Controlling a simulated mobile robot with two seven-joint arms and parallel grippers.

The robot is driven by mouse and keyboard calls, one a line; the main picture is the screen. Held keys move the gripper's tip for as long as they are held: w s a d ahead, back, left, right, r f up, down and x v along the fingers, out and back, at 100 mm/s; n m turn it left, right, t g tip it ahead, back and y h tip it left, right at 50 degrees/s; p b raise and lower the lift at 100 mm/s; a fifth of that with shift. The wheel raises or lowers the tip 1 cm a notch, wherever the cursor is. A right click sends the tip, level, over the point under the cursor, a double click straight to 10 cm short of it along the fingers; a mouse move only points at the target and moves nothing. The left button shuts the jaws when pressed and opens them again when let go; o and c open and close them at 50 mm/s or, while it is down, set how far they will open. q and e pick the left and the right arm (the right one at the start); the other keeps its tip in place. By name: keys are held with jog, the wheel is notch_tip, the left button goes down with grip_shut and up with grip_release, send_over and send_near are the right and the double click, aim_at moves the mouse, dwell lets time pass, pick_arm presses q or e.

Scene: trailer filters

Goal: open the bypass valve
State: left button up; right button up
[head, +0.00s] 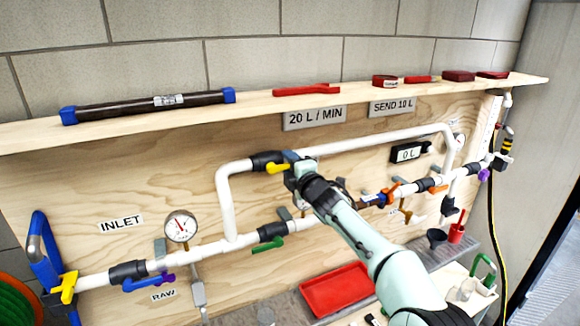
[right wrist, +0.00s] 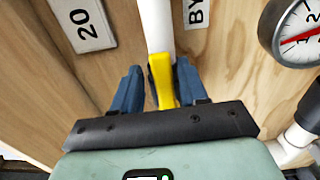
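The bypass pipe (head: 225,195) loops above the main line on the plywood panel. Its valve has a dark body (head: 264,158) and a yellow handle (head: 278,168). My right gripper (head: 292,166) is at this handle, reaching in from the lower right. In the right wrist view, the yellow handle (right wrist: 162,80) stands between the two blue fingers of my right gripper (right wrist: 158,88). The fingers are apart, with a gap visible on the handle's left; contact on its right side is unclear. A white pipe (right wrist: 157,25) runs beyond the handle. My left gripper is not in view.
A wooden shelf (head: 260,101) juts out above. A red tray (head: 338,290) lies below my right arm.

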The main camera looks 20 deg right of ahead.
jog(key=shift+f, duration=0.1)
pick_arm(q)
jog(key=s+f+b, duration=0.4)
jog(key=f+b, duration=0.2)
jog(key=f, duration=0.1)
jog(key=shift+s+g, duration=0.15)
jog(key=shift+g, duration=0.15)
pick_arm(e)
jog(key=s, duration=1.3)
jog(key=shift+s+d, duration=0.15)
jog(key=shift+s, duration=0.05)
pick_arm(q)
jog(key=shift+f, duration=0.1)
